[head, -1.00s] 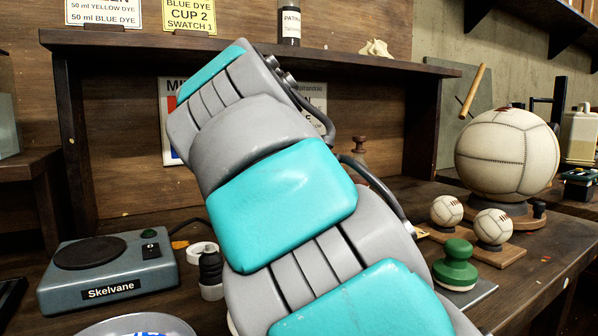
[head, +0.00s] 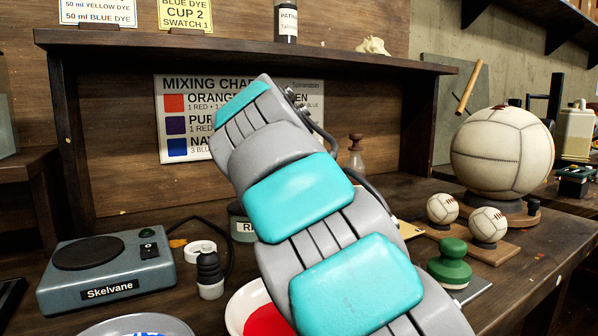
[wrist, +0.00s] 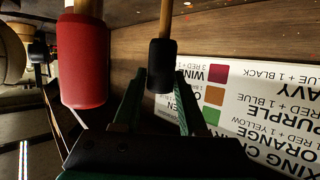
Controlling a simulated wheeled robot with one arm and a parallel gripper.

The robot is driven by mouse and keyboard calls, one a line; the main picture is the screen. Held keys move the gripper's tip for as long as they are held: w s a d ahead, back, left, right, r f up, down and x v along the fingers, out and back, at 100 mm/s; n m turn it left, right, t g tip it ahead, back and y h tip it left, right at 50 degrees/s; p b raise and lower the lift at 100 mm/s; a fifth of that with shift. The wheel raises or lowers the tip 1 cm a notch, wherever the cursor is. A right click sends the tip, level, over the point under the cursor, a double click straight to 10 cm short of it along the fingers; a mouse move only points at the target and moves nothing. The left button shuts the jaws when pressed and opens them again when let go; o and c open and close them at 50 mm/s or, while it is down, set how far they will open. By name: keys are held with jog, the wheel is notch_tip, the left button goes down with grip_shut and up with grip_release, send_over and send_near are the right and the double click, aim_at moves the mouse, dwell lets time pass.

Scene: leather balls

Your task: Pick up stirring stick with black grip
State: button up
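The stirring stick with the black grip (wrist: 162,66) shows in the wrist view, with its pale wooden shaft at the top edge. My gripper (wrist: 160,78) has its two green fingers apart, with the lower end of the black grip between or just beyond their tips. I cannot tell whether the fingers touch it. A stick with a larger red grip (wrist: 82,62) is to its left, outside the fingers. In the head view my arm hides my gripper and both sticks.
The mixing chart (head: 180,115) stands behind my arm. A dish of red dye (head: 262,318), a hot plate (head: 105,272), a black-topped bottle (head: 209,275), a green knob-handled tool (head: 450,264) and leather balls, including a large one (head: 500,152), are on the bench.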

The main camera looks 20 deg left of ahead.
grip_shut()
dwell(0.6)
